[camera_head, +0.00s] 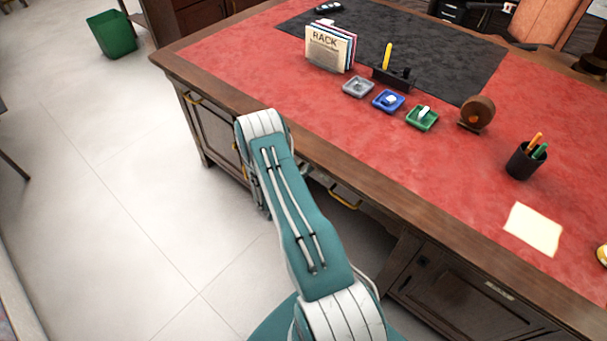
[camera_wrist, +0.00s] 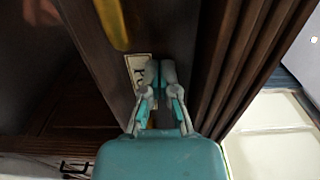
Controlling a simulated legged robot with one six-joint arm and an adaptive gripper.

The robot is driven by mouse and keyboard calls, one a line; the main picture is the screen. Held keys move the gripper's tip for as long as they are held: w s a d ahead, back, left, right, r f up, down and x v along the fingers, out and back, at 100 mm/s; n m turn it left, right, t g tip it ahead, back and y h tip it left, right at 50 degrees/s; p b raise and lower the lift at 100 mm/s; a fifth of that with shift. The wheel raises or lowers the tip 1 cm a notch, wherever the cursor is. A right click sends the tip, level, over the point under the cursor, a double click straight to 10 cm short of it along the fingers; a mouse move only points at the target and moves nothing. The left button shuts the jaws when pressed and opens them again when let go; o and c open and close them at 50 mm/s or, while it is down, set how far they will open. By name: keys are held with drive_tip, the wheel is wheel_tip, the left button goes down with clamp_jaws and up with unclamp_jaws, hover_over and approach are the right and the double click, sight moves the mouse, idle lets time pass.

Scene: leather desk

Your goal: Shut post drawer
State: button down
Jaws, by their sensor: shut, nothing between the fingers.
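In the wrist view a dark wooden drawer front (camera_wrist: 95,40) bears a white label (camera_wrist: 137,72), partly covered by my fingers; only its first letters show, perhaps "PO". A brass handle (camera_wrist: 112,22) sits on the same front, above the label in the picture. My gripper (camera_wrist: 160,68) is shut and empty, its fingertips at or very near this front beside the label; I cannot tell whether they touch. In the head view my arm hides the gripper. A brass handle (camera_head: 345,198) shows under the desk edge just right of my arm. How far the drawer stands out is unclear.
The wooden desk (camera_head: 420,215) has a red leather top with a letter rack (camera_head: 328,50), small trays (camera_head: 388,100), a tape roll (camera_head: 477,113) and a pen cup (camera_head: 525,160). A green bin (camera_head: 112,33) stands far left. The pale floor (camera_head: 110,190) left of the desk is clear.

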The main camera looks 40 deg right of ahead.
drive_tip(key=d, duration=0.2)
drive_tip(key=shift+w+d, duration=0.1)
drive_tip(key=shift+d, duration=0.25)
drive_tip(key=shift+a, duration=0.15)
drive_tip(key=shift+r, duration=0.1)
drive_tip(key=s+a, duration=0.1)
drive_tip(key=a, duration=1.3)
drive_tip(key=shift+f, duration=0.2)
